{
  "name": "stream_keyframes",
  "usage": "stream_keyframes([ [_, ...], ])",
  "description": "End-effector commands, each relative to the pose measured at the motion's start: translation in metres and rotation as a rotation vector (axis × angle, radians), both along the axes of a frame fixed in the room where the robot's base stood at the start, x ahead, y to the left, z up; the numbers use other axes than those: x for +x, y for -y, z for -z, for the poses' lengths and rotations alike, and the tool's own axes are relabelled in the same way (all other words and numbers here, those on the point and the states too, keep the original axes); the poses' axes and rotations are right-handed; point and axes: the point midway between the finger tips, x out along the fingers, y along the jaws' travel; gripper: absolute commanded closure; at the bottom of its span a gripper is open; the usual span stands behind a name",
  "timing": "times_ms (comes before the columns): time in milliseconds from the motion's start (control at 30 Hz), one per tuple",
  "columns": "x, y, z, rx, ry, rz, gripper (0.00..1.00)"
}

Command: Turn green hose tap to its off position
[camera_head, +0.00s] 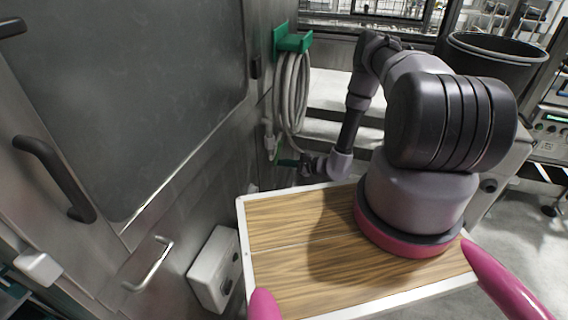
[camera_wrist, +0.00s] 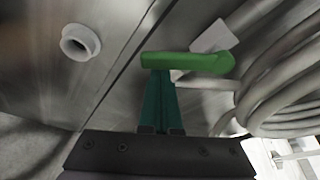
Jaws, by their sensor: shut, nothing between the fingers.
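The green hose tap handle (camera_wrist: 188,64) lies roughly level across the wrist view, with a pale fitting behind its right end. My gripper (camera_wrist: 158,76) has its two teal fingers shut together with nothing between them. The fingertips are just below the left part of the handle and look close to it or touching; I cannot tell which. In the head view my gripper (camera_head: 287,163) is beside the machine wall, below the hanging hose. The tap is small and mostly hidden there.
A grey coiled hose (camera_head: 291,92) hangs on a green holder (camera_head: 293,43) by the steel machine wall; it also fills the right of the wrist view (camera_wrist: 280,85). A round white port (camera_wrist: 80,42) sticks out at left. A dark bin (camera_head: 492,62) stands at the back right.

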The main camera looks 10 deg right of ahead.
Motion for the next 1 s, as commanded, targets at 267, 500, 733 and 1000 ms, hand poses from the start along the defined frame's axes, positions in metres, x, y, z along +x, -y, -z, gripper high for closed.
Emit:
stream_keyframes([
  [267,-0.010,-0.007,-0.016,0.126,-0.217,-0.002,1.00],
  [500,-0.014,-0.009,-0.027,0.215,-0.370,-0.001,1.00],
  [733,-0.017,-0.011,-0.034,0.234,-0.402,0.000,1.00],
  [1000,-0.017,-0.011,-0.037,0.234,-0.400,0.001,1.00],
])
